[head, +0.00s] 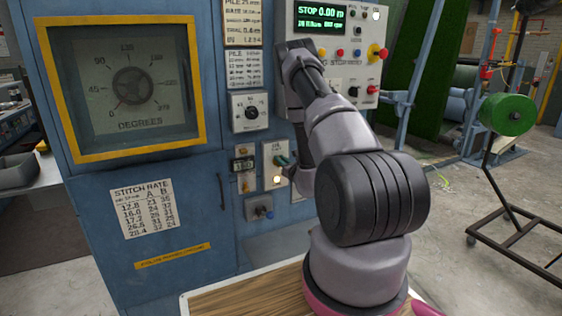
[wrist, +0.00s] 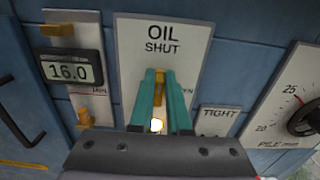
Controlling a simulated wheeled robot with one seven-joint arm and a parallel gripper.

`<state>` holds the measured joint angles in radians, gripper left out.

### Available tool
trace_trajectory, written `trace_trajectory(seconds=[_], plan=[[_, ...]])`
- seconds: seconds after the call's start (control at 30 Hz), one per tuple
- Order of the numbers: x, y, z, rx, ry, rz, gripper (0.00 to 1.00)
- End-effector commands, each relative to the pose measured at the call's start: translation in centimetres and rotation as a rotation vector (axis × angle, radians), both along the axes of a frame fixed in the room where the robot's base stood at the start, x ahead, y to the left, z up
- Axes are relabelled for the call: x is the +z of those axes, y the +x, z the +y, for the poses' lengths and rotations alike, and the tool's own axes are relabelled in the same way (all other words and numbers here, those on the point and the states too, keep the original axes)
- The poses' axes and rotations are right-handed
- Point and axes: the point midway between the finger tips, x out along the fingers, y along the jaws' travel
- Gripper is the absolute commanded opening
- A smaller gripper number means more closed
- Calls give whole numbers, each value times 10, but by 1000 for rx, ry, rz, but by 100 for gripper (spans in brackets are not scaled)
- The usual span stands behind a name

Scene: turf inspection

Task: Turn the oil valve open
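The oil valve plate (wrist: 190,35) is white, marked OIL and SHUT, and fills the middle of the wrist view. Its yellow valve handle (wrist: 160,80) stands upright under the word SHUT. The teal fingers of my gripper (wrist: 160,88) lie on either side of the handle, which fills the narrow gap between their tips. The lower part of the handle and most of the OPEN mark are hidden by the fingers. In the head view the same plate (head: 270,151) is partly covered by my gripper (head: 283,161). A lamp (wrist: 156,124) glows low on the plate.
A 16.0 counter (wrist: 70,69) with yellow tabs is left of the plate. A TIGHT plate (wrist: 218,119) and a pile dial (wrist: 305,118) are to the right. A yellow-framed degrees gauge (head: 134,86), a door handle (head: 222,192) and a stop-motion panel (head: 345,60) are nearby.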

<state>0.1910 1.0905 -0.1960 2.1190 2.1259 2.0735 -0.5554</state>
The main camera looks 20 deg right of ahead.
Motion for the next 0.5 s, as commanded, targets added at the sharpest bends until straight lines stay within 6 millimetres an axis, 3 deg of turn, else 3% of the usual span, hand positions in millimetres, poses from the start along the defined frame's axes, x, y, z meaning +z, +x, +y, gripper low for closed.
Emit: trace_trajectory(seconds=[0.27, 0.5], plan=[[0, 0, -1, -1, 32, 1, 0], [0, 0, -4, -2, 162, 6, 0]])
